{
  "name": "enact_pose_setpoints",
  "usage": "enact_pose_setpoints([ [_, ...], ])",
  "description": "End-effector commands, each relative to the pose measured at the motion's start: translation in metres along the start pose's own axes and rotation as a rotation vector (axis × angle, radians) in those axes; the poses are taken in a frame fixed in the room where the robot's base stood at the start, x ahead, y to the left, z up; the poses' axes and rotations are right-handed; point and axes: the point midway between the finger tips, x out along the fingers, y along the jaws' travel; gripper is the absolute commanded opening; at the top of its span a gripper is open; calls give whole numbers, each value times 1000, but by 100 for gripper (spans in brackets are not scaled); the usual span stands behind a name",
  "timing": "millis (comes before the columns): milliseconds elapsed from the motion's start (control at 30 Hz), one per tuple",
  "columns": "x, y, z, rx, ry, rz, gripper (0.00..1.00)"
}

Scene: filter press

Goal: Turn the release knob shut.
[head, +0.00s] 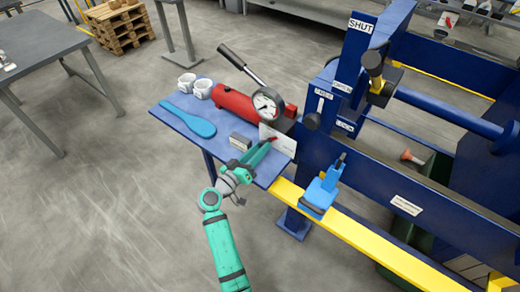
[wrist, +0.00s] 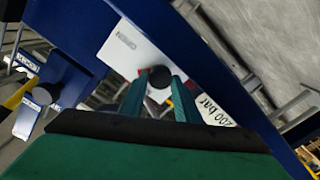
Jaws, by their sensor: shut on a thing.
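The release knob (wrist: 159,78) is a small round black knob in front of a white plate (wrist: 132,50) with lettering that I cannot read surely. A bit of red shows beside it. My gripper (wrist: 158,98) is shut on the knob, one green finger on each side. In the head view my gripper (head: 262,152) reaches to the white plate (head: 280,140) at the front end of the red pump (head: 236,105). The knob itself is mostly hidden there by my fingers.
A gauge (head: 266,105) and the pump's lever (head: 243,68) stand above. A blue clamp (head: 321,192) sits on the yellow rail (head: 350,226) at right.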

Motion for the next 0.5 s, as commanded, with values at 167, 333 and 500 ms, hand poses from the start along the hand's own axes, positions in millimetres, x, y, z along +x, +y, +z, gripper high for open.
enact_pose_setpoints([
  [167, -1, -2, 0, -168, 0, -2, 7],
  [333, -1, -2, 1, -327, 0, -2, 7],
  [500, -1, -3, 1, -471, 0, -2, 7],
])
